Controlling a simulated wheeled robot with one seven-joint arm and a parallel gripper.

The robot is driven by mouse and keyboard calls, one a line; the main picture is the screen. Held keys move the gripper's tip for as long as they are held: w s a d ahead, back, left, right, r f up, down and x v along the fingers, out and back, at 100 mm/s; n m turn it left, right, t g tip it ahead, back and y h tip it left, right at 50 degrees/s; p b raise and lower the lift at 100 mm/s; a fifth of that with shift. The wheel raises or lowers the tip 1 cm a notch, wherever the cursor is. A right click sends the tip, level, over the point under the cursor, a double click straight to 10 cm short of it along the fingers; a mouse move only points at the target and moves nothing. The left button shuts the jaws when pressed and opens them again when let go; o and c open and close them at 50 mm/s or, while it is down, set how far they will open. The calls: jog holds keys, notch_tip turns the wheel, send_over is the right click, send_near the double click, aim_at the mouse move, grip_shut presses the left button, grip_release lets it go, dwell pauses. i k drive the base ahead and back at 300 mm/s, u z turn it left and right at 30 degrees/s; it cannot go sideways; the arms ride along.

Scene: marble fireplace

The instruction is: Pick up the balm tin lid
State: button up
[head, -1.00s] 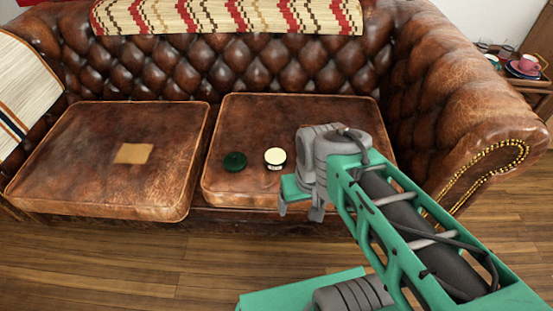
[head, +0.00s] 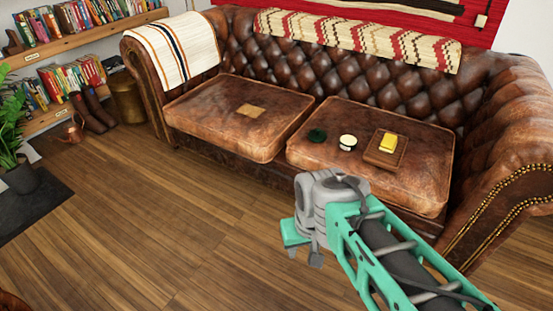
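A dark green round lid (head: 317,136) lies on the right seat cushion of the leather sofa, near the cushion's left side. Just right of it, apart, stands a round tin (head: 348,142) with a cream top face and a dark side. My gripper (head: 304,246) is over the wooden floor, in front of the sofa and below the lid in the picture. It is apart from both. Its fingers are small and partly hidden by the wrist, so their opening is unclear. I see nothing held in it.
A brown wooden tray (head: 374,157) with a yellow block (head: 388,143) sits right of the tin. A tan square patch (head: 251,111) lies on the left cushion. The sofa's right armrest (head: 510,200) rises at the right. The wooden floor (head: 170,220) at left is clear.

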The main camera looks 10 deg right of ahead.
aim_at(317, 136)
jog(key=u, duration=0.95)
jog(key=i, duration=1.45)
jog(key=z, duration=0.65)
jog(key=i, duration=0.75)
jog(key=z, duration=0.9)
jog(key=i, duration=0.3)
jog(key=z, duration=0.3)
